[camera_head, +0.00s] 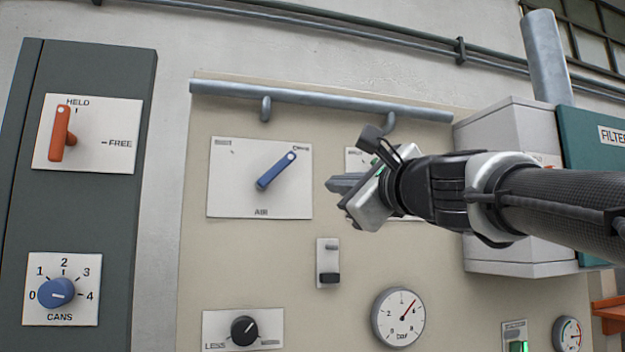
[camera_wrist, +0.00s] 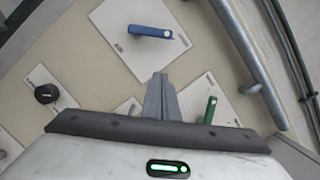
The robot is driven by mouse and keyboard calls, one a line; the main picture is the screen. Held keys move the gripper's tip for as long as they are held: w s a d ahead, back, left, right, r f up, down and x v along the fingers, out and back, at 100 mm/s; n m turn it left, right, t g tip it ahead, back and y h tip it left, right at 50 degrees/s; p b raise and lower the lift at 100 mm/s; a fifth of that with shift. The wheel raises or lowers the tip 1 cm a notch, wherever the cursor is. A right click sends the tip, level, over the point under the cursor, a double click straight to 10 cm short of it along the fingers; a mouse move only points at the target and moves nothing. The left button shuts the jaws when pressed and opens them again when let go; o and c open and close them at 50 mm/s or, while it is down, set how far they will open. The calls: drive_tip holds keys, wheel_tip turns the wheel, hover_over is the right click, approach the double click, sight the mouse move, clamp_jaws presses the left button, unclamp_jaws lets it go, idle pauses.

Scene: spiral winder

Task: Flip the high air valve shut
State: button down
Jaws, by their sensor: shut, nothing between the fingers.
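The blue air valve lever (camera_head: 275,171) is on a white plate marked AIR (camera_head: 230,190), high on the beige panel. Its free end points up and right, towards a small label at the plate's upper right corner that I cannot read surely. The lever also shows in the wrist view (camera_wrist: 150,31), near the top. My gripper (camera_head: 332,184) is to the right of the AIR plate, apart from the lever, with its fingers pointing left. In the wrist view the fingers (camera_wrist: 160,80) are together and empty, below the lever's plate.
A second plate (camera_head: 355,157) is partly hidden behind my gripper; a green lever (camera_wrist: 210,110) shows there. A grey pipe (camera_head: 320,98) runs above the plates. A small switch (camera_head: 328,262), a black knob (camera_head: 244,330) and a bar gauge (camera_head: 398,317) are below. A grey box (camera_head: 510,140) is right.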

sight(277, 169)
drive_tip(key=w+a+r+p, duration=0.1)
drive_tip(key=w+a, duration=0.1)
drive_tip(key=w+a+r+p, duration=0.2)
drive_tip(key=w, duration=0.1)
drive_tip(key=w+a+r+p, duration=0.1)
drive_tip(key=w+a, duration=0.2)
drive_tip(key=shift+a+r+p, duration=0.1)
drive_tip(key=shift+r+p, duration=0.15)
drive_tip(key=shift+p, duration=0.05)
